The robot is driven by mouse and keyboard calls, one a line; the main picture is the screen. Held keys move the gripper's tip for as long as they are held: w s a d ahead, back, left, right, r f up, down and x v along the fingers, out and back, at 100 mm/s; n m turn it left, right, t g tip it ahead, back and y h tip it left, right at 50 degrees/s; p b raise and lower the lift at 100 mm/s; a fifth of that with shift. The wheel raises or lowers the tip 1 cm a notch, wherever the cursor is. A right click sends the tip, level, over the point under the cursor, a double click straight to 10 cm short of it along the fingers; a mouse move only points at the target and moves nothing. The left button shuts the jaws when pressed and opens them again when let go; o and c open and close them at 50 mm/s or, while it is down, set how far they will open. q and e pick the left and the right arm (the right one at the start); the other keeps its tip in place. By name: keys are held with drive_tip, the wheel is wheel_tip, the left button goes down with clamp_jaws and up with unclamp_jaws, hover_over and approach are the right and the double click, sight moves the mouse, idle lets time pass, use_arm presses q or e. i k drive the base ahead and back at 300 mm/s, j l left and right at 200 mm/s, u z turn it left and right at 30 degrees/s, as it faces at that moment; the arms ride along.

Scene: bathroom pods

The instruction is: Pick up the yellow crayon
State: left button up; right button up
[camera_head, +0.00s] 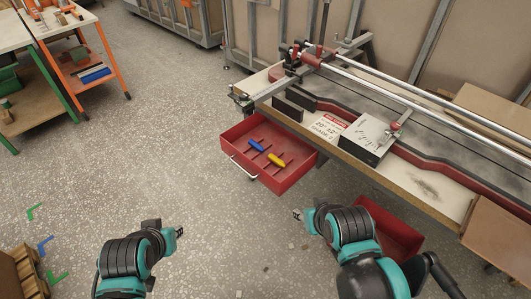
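The yellow crayon (276,160) lies in an open red drawer (233,158) under the workbench, beside a blue crayon (256,145). It rests on or next to dark slots in the drawer floor. My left gripper (180,232) is low in the picture, left of and nearer than the drawer. My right gripper (296,214) is just in front of the drawer, below the yellow crayon in the picture and clear of it. Both grippers are too small to tell whether they are open or shut. I see nothing held in either.
The workbench (430,183) with metal rails runs along the right and carries a white box (366,134). A second red drawer (393,228) is partly hidden by my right arm. An orange cart (112,62) stands at the upper left. The speckled floor left of the drawer is clear.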

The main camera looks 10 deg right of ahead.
sight(272, 157)
drive_tip(key=i+l, duration=0.85)
drive_tip(key=l, duration=0.1)
